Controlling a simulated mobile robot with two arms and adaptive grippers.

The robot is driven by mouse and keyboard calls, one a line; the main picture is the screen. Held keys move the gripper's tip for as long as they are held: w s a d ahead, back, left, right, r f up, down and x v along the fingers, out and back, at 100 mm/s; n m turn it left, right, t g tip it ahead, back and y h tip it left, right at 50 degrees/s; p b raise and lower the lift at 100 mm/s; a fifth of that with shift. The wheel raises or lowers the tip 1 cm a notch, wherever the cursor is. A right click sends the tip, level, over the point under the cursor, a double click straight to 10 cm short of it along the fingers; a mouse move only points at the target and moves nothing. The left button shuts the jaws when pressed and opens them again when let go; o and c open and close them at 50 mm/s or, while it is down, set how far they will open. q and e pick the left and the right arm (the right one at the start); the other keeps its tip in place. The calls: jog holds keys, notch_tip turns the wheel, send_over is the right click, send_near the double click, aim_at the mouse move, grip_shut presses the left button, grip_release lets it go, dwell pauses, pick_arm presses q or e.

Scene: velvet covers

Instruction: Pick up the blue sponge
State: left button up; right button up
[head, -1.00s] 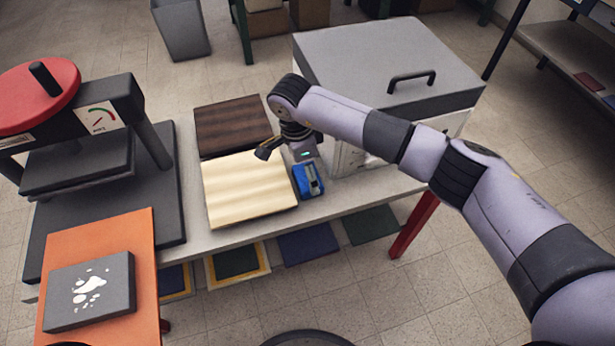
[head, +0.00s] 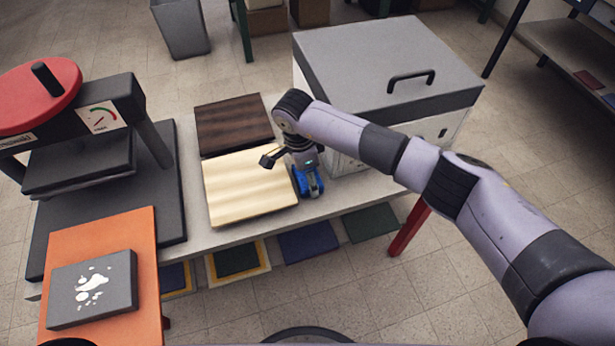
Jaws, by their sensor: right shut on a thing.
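The blue sponge (head: 308,188) lies on the grey table between the cream board and the big grey box. My right gripper (head: 308,176) reaches down onto it from above and is shut on it. The gripper and wrist hide part of the sponge's top. I cannot tell whether the sponge is lifted off the table. My left gripper is not in view.
A cream board (head: 247,184) and a dark brown board (head: 233,124) lie left of the sponge. A grey lidded box (head: 375,60) stands close on its right. A press with a red knob (head: 40,95) and an orange surface with a grey block (head: 92,290) are at the left.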

jog(key=shift+c, duration=1.1)
jog(key=shift+r, duration=0.1)
notch_tip(320, 180, up, 20)
jog(key=b, duration=0.2)
